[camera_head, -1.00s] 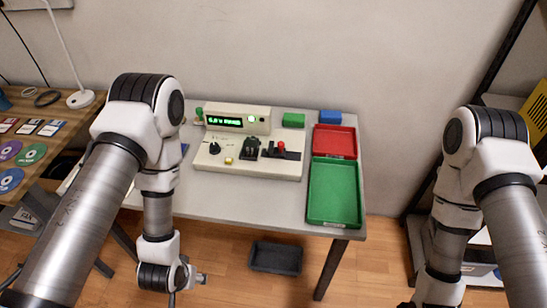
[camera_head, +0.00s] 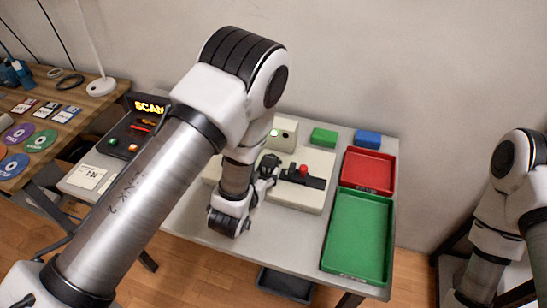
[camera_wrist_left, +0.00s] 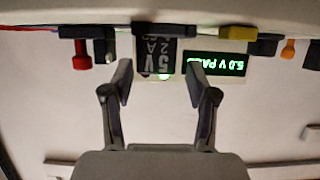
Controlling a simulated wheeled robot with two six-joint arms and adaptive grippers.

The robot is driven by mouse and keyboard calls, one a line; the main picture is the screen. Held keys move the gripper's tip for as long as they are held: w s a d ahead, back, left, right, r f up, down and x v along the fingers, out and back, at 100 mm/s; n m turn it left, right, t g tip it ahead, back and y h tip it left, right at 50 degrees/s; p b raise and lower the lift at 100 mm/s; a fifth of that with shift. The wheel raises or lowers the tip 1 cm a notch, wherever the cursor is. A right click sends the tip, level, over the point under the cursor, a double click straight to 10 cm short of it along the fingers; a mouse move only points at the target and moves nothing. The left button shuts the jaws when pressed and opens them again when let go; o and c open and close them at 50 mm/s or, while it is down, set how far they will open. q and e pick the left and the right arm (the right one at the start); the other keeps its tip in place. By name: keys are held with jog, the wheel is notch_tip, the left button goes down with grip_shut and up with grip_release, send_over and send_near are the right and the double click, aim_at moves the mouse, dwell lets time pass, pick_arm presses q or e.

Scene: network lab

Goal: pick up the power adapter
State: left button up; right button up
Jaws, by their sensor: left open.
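The power adapter (camera_wrist_left: 157,50), a black block with "5V 2A" lettering, shows in the left wrist view, which looks upside down. It sits at the test device (camera_head: 312,187) on the table. My left gripper (camera_wrist_left: 160,82) is open, one finger to each side of the adapter's lower picture edge; I cannot tell whether either finger touches it. In the head view the left gripper (camera_head: 268,168) is over the middle of the device, and with the arm it largely hides the adapter there. My right gripper is outside the view; only part of that arm shows at the right.
A red lever (camera_head: 303,170) stands on the device close to the right of my left gripper. A red tray (camera_head: 368,171) and a green tray (camera_head: 357,238) lie further right. Green (camera_head: 324,137) and blue (camera_head: 367,139) blocks stand behind.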

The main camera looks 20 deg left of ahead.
aim_at(270, 163)
pick_arm(q)
jog(key=shift+w+d+r+p, duration=0.15)
jog(key=shift+w+p, duration=0.2)
jog(key=shift+w, duration=0.25)
jog(key=x, duration=0.5)
jog(key=shift+s+d+f+p, duration=0.1)
jog(key=shift+s+f+p, duration=0.1)
jog(key=shift+p, duration=0.1)
jog(key=shift+s+r, duration=0.15)
jog(key=c, duration=1)
jog(key=shift+c, duration=0.2)
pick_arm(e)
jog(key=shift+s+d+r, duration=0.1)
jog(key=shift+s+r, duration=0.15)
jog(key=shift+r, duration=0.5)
